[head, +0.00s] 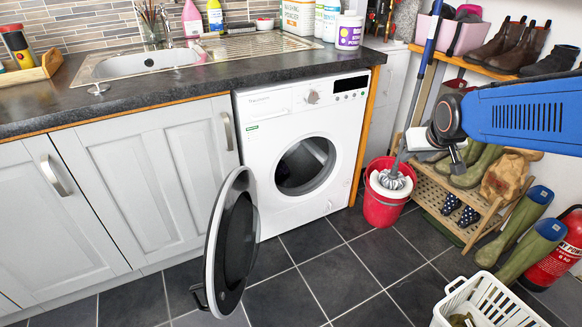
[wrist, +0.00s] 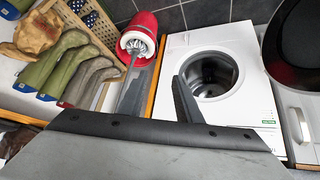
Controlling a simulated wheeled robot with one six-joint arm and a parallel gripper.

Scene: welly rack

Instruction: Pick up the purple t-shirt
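I see no purple t-shirt in either view. A white laundry basket (head: 478,300) stands on the floor at the bottom right of the head view, cut off by the frame edge. Only a small part of its inside shows, with something small and brownish in it. The washing machine (head: 265,125) has its round door (head: 232,240) swung open to the left. Its drum (head: 305,166) looks dark, and I cannot make out anything inside. My gripper (head: 440,160) is raised at the right, in front of the boot rack. In the wrist view its fingers (wrist: 159,76) are apart with nothing between them.
A red mop bucket (head: 383,207) with a mop stands right of the machine. A wooden rack (head: 432,190) holds boots, and green wellies (head: 520,225) lean beside it. A red fire extinguisher (head: 560,250) stands at the right edge. The tiled floor before the machine is clear.

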